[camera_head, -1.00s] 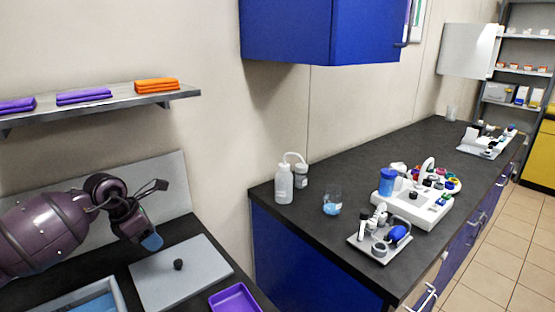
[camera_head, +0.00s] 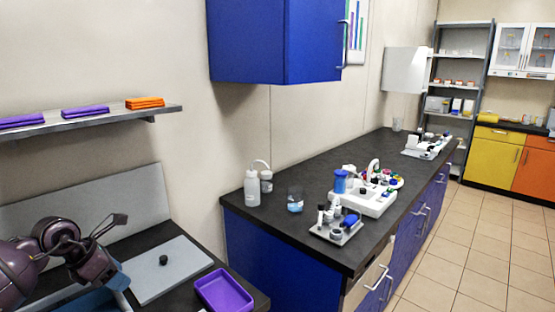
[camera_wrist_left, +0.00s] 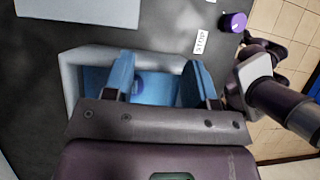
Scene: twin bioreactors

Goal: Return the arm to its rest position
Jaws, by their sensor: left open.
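My left arm comes in at the lower left of the head view. Its dark purple wrist and left gripper (camera_head: 100,287) hang low over the left bench, with the blue fingers partly cut off by the lower edge. In the left wrist view the two blue fingers (camera_wrist_left: 159,82) stand wide apart with nothing gripped between them. A grey-rimmed tray (camera_wrist_left: 70,80) with a blue inside lies beneath them, and a small dark round spot shows between the fingers. My right gripper is not in view.
On the left bench are a grey plate (camera_head: 180,262) with a black knob (camera_head: 163,260) and a purple tray (camera_head: 224,291). A shelf (camera_head: 95,122) with folded cloths is above. The dark counter (camera_head: 335,160) holds bottles and lab equipment. Tiled floor (camera_head: 460,235) is open at right.

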